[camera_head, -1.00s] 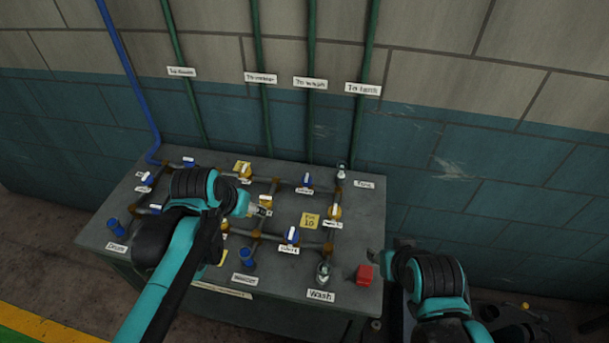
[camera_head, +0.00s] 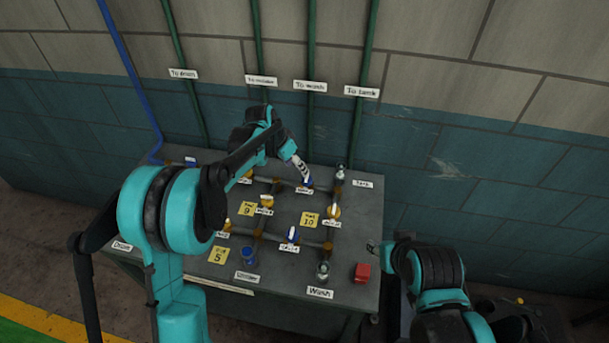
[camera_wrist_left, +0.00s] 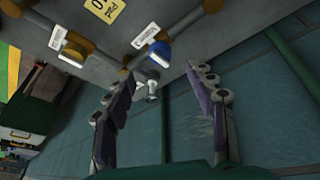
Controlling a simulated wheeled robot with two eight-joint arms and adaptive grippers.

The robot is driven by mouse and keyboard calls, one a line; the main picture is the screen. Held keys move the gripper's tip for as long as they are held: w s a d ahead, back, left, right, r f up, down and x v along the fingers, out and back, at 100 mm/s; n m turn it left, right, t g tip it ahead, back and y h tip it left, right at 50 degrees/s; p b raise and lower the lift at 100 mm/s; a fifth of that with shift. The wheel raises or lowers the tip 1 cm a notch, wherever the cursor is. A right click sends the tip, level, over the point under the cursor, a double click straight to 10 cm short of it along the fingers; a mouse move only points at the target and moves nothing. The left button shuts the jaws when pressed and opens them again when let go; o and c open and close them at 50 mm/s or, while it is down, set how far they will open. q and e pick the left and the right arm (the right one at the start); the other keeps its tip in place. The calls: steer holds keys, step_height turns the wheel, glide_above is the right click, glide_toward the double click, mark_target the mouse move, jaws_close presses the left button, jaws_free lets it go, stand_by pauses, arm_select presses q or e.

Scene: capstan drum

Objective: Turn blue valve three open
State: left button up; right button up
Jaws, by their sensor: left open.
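A blue valve (camera_head: 306,184) sits at the back of the grey bench's pipework, with a white label whose text is too small to read. My left gripper (camera_head: 302,170) is over it, reaching down from the left. In the left wrist view the blue valve (camera_wrist_left: 160,52) lies just beyond my open, empty fingers (camera_wrist_left: 161,78), apart from them. A second blue valve (camera_head: 292,235) stands nearer the front; its label is also unreadable. I cannot tell by label which is number three. My right gripper (camera_head: 375,248) is near the bench's right edge, too small to read.
Yellow valves (camera_head: 333,212) and brown pipes stand close around on the bench (camera_head: 362,215). A red block (camera_head: 362,272) is at the front right. Yellow notes (camera_head: 310,219) lie between pipes. The wall with green pipes (camera_head: 313,120) rises close behind.

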mark_target(305, 179)
arm_select(q)
steer(key=b+x, duration=0.1)
steer(key=x, duration=0.7)
steer(key=shift+w+d+f+b, duration=0.2)
steer(key=shift+f+b, duration=0.15)
steer(key=shift+b, duration=0.05)
steer(key=c, duration=1.1)
